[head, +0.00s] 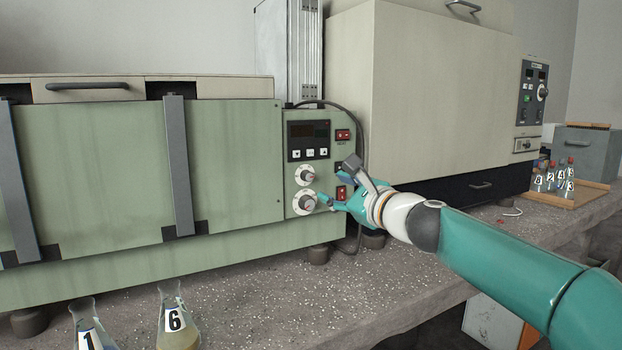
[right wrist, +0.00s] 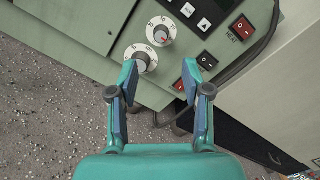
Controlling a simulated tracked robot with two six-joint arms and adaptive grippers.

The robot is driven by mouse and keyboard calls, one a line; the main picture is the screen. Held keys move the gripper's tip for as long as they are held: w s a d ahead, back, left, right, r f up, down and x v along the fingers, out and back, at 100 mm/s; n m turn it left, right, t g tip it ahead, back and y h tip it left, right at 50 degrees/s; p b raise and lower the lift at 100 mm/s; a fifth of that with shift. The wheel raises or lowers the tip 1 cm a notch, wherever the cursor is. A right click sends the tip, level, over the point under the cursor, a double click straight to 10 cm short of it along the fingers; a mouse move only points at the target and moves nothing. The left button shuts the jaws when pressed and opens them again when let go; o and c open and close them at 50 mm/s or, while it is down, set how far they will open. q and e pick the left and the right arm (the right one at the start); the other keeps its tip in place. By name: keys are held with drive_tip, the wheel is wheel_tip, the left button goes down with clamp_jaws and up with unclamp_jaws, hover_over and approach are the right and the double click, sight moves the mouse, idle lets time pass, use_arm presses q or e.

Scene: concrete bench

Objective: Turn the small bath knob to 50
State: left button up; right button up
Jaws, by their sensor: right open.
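The green bath's control panel (head: 308,160) carries two round white dials with grey knobs, one above the other. The upper knob (head: 305,175) also shows in the right wrist view (right wrist: 161,34). The lower knob (head: 305,203) sits just beneath it and shows in the right wrist view (right wrist: 140,63) beside the left-hand fingertip, which covers part of its dial edge. The dial figures are too small to read surely. My right gripper (head: 326,200) is open and empty, just right of the lower knob; its fingers (right wrist: 161,70) point at the panel. My left gripper is out of view.
Red rocker switches (head: 343,134) and a digital display (head: 308,131) share the panel. A black cable (head: 358,130) loops right of it. Flasks marked 1 (head: 90,330) and 6 (head: 176,320) stand at front left. A cream oven (head: 440,90) stands to the right.

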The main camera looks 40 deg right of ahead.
sight(309, 178)
drive_tip(key=w, duration=0.3)
drive_tip(key=w+p, duration=0.1)
drive_tip(key=w, duration=0.2)
drive_tip(key=w+p, duration=0.1)
drive_tip(key=w, duration=0.3)
drive_tip(key=shift+d, duration=0.3)
drive_tip(key=shift+s, duration=0.1)
clamp_jaws()
drive_tip(key=shift+a, duration=0.15)
